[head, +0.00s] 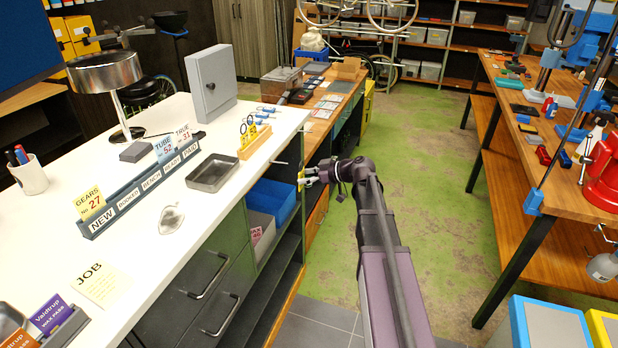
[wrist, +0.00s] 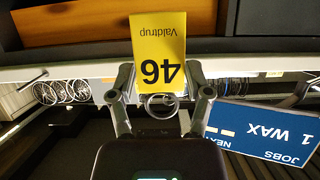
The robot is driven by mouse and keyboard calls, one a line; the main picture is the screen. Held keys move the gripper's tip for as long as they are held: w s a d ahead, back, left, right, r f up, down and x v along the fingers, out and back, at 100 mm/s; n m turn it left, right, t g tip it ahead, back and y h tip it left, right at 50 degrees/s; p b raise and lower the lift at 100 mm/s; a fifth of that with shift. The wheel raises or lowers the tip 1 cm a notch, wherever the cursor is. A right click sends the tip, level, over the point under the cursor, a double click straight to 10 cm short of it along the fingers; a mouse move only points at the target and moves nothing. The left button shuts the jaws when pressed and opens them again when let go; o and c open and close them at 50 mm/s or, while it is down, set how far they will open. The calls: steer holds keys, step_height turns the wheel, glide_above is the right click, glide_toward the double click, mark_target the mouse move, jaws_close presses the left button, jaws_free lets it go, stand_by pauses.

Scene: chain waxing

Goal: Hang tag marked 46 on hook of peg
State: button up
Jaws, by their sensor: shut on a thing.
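A yellow tag (wrist: 160,45) printed "46" and "Valdtrup" shows upside down in the wrist view. My gripper (wrist: 160,98) is shut on it, with a metal ring (wrist: 162,112) between the fingers. In the head view my gripper (head: 309,175) is beside the white counter's right edge, above the open shelves; the tag is barely visible there. A thin pale peg (head: 281,163) sticks out from the counter edge, left of my gripper. A peg also shows in the wrist view (wrist: 32,80), left of the tag and apart from it. Its hook shape is too small to tell.
The white counter (head: 200,240) holds a grey tag rail (head: 140,190), a metal tray (head: 212,172) and a yellow ring stand (head: 254,140). Blue (head: 271,201) and grey bins sit on the shelf below. Green floor (head: 430,190) is open to the right, before a wooden workbench (head: 560,150).

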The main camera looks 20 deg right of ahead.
steer(key=r+b+x, duration=0.1)
steer(key=x, duration=0.6)
steer(key=shift+w+a+r, duration=0.2)
steer(key=shift+w+a, duration=0.15)
steer(key=shift+a, duration=0.2)
stand_by(1.1)
stand_by(0.7)
steer(key=o, duration=0.4)
stand_by(0.6)
steer(key=o, duration=0.4)
stand_by(0.7)
steer(key=shift+s+d, duration=0.1)
stand_by(0.3)
